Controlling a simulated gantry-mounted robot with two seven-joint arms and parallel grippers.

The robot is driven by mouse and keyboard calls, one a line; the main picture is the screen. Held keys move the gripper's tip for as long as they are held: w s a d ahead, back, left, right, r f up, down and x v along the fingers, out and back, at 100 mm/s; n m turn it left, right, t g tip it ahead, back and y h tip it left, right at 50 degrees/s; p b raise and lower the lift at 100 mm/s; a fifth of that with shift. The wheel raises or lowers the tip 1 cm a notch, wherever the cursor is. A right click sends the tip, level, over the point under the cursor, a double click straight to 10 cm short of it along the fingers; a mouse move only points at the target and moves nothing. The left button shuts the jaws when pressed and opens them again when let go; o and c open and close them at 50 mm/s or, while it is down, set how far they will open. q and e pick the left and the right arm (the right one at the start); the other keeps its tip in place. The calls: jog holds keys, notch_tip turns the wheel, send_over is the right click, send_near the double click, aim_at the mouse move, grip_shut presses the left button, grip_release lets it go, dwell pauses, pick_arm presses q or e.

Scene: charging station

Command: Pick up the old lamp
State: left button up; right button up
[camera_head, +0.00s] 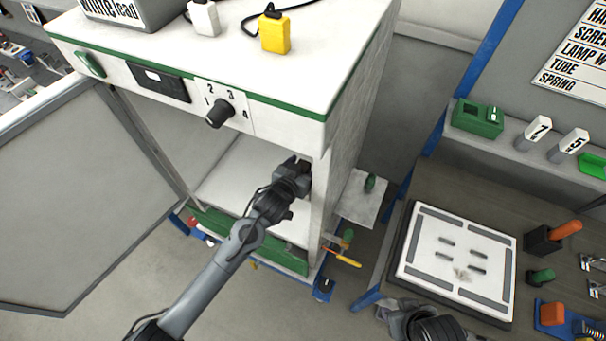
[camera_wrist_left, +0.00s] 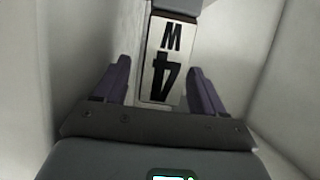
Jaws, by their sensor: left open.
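The lamp (camera_wrist_left: 160,55), a white block with a black "4 W" label, shows in the left wrist view, in a pale-walled space. My left gripper (camera_wrist_left: 159,66) is open, with one purple finger on each side of the lamp; whether they touch it I cannot tell. In the head view my left gripper (camera_head: 301,168) reaches into the open white cabinet (camera_head: 345,120) near its right inner wall. The lamp is not visible there. My right gripper (camera_head: 392,312) is at the bottom edge, partly cut off, and its fingers are unclear.
The cabinet's grey door (camera_head: 75,210) stands open on the left. A control knob (camera_head: 220,113) sticks out above the opening. A yellow plug (camera_head: 274,33) and a white plug (camera_head: 203,18) lie on top. A workbench on the right holds a white plate (camera_head: 455,247) and tools.

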pick_arm(q)
jog(key=shift+x, duration=0.75)
jog(key=shift+c, duration=0.4)
jog(key=c, duration=1)
